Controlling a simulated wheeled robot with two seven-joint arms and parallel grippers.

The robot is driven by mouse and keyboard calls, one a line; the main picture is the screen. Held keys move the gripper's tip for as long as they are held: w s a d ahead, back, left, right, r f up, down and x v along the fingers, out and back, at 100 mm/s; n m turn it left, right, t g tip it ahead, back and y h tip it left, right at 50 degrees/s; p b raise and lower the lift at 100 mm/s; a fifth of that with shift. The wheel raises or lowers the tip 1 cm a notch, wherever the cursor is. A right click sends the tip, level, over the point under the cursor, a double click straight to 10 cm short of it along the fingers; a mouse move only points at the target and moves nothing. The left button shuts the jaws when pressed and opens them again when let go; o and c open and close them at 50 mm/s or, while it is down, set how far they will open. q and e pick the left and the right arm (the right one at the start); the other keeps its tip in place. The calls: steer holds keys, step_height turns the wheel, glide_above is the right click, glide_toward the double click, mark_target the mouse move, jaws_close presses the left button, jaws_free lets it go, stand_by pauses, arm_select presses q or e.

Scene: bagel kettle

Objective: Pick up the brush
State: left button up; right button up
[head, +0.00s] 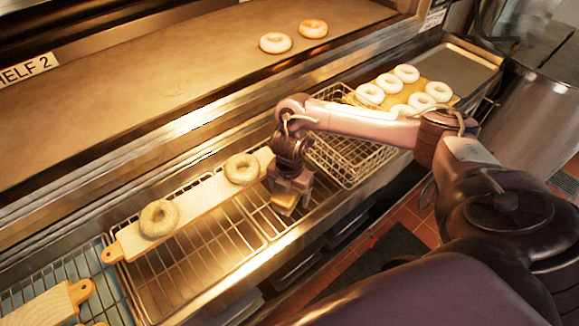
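My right arm comes in from the right, and its gripper (290,186) points down over the wire rack at the front of the oven. A small tan, block-like thing (284,203) shows right at the fingertips. It may be part of the brush, but it is too small and too covered to be sure. I cannot tell whether the fingers are closed on it. No other brush can be made out. My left gripper is not in view.
A wooden board (200,203) with two seeded bagels lies left of the gripper. A wire basket (345,160) stands right beside it, with a tray of white bagels (437,91) beyond. Two bagels sit on the oven shelf (180,85). Another board (45,305) is at lower left.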

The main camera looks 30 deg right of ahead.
steer(key=shift+w, duration=0.1)
steer(key=c, duration=0.9)
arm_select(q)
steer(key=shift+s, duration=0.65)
arm_select(e)
steer(key=shift+c, duration=0.8)
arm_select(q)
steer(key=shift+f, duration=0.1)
arm_select(e)
steer(key=shift+r, duration=0.15)
steer(key=shift+r, duration=0.3)
arm_select(q)
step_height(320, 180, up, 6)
steer(key=p, duration=0.6)
arm_select(e)
step_height(320, 180, up, 19)
